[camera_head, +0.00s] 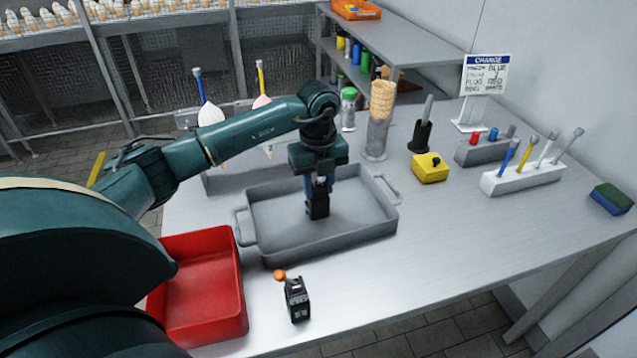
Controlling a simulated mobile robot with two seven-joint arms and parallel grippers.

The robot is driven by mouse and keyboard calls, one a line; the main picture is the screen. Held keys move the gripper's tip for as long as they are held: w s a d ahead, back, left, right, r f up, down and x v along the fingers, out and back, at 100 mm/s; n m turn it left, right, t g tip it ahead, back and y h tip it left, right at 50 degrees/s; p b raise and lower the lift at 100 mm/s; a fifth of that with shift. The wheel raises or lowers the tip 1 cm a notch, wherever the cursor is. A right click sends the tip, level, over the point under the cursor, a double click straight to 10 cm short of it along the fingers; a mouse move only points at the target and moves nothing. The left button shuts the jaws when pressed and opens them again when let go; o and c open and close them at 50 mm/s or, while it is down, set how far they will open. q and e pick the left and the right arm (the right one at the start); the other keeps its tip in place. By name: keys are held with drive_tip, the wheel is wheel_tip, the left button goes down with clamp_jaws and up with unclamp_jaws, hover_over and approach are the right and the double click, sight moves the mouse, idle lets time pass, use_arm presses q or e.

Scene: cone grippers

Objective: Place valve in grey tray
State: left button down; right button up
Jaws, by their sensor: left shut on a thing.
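The grey tray (372,235) lies on the metal table, with a handle at each end. My left arm comes in from the left, and my left gripper (318,196) points down over the middle of the tray. It is shut on a small dark thing (318,209), which looks to be the valve; the fingers hide part of it. The thing is inside the tray's outline, low down; I cannot tell if it touches the tray floor. My right gripper is not in view.
A red tray (203,285) is left of the grey tray. A black lever block with an orange knob (296,298) stands near the front edge. A cone stand (379,125), yellow box (430,168) and white tool rack (523,177) stand behind and right. The table's right front is clear.

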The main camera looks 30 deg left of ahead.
use_arm(q)
drive_tip(key=shift+f, duration=0.2)
drive_tip(key=c, duration=1)
unclamp_jaws()
drive_tip(key=shift+r, duration=0.25)
wheel_tip(320, 180, up, 12)
drive_tip(key=shift+b, duration=0.4)
drive_tip(key=shift+s+f, duration=0.1)
